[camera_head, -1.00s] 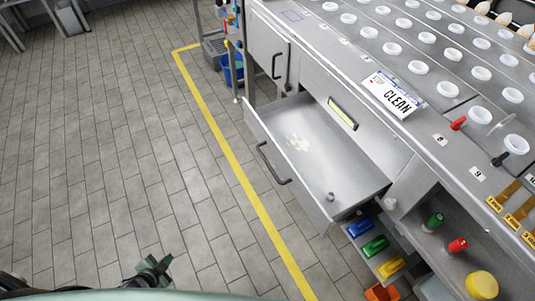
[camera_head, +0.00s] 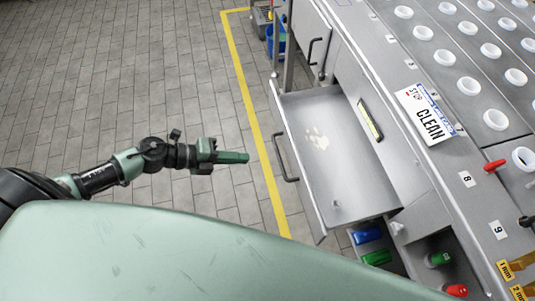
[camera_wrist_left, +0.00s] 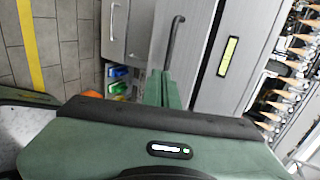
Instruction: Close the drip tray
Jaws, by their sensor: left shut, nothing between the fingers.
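The drip tray (camera_head: 345,178) is a grey metal drawer pulled out from the machine's front, with a pale spill and a small round knob inside it. Its black bar handle (camera_head: 284,158) is on the front face. My left gripper (camera_head: 246,157) is shut and empty, its green fingers pointing at the handle from the left, a short gap away in the head view. In the left wrist view the green fingers (camera_wrist_left: 163,88) appear just below the dark handle (camera_wrist_left: 174,42). My right gripper is in neither view.
The machine's top (camera_head: 450,70) carries rows of white cups and a "CLEAN" sign (camera_head: 425,115). Blue and green handled items (camera_head: 367,235) sit on a shelf below the tray. A yellow floor line (camera_head: 262,150) runs past the tray; tiled floor at left is clear.

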